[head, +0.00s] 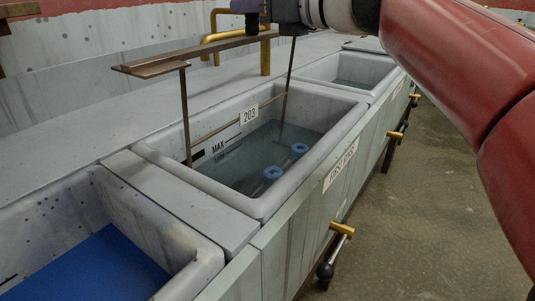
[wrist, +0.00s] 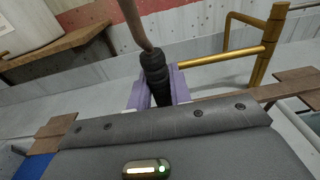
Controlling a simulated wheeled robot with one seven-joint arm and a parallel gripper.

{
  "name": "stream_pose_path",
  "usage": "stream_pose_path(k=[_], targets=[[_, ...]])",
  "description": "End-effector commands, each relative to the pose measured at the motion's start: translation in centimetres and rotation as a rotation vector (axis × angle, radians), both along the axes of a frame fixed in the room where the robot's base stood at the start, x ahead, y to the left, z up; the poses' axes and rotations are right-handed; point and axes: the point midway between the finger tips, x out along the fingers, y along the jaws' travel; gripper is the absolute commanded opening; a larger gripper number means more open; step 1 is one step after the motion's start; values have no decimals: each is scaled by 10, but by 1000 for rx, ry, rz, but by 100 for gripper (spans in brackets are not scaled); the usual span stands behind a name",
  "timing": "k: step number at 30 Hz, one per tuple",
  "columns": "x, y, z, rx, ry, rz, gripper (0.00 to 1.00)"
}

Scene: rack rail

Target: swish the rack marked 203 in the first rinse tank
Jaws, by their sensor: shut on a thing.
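The rack marked 203 is a brown metal frame with a flat top bar (head: 200,52), two long side rods and a thin crossbar carrying a white 203 tag (head: 249,115). It hangs over the middle tank (head: 150,152), whose front label (head: 341,165) appears to read FIRST RINSE. The rods reach down inside the tank; their lower ends are hard to make out. My gripper (head: 249,8) is at the top edge of the head view, above the bar. In the wrist view its purple fingers (wrist: 160,88) are shut around the rack's black ribbed handle (wrist: 155,68).
Two blue round pieces (head: 272,173) show in the tank's water; I cannot tell if they belong to the rack. Brass pipes (head: 265,52) stand behind. Brass valves (head: 341,229) project in front.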

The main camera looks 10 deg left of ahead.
Motion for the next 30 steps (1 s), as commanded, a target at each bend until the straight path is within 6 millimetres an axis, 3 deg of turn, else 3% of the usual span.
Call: stream_pose_path(k=[16, 30], targets=[[-1, 0, 4, 2, -3, 0, 0], [-3, -6, 65, 2, -2, -1, 0]])
